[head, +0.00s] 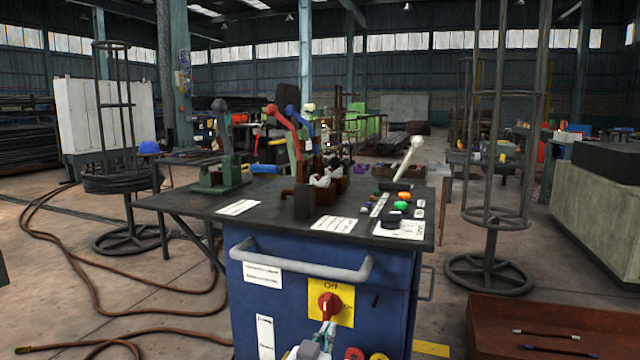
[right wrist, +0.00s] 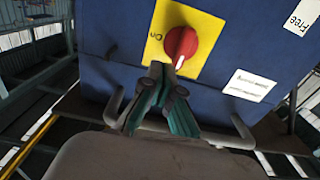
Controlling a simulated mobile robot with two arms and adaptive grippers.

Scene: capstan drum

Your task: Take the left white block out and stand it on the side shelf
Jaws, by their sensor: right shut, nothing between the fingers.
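Small whitish pieces (head: 321,181) sit among dark brown blocks on the bench top (head: 272,203). They are too small to tell which is the left white block. My right gripper (head: 326,328) is at the bottom of the head view, in front of the blue cabinet. Its teal fingers (right wrist: 159,70) are together and empty in the right wrist view. They are close to the red knob (head: 328,306) on its yellow plate; the knob also shows in the right wrist view (right wrist: 181,47). I cannot tell if they touch it. I cannot make out the side shelf. My left gripper is out of view.
A grey rail handle (head: 300,270) runs across the cabinet front. Levers with red (head: 284,120) and white (head: 410,152) knobs rise from the bench. A wire stand (head: 490,200) is at right, and a brown tray (head: 540,320) is low at right. Brown hoses lie on the left floor.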

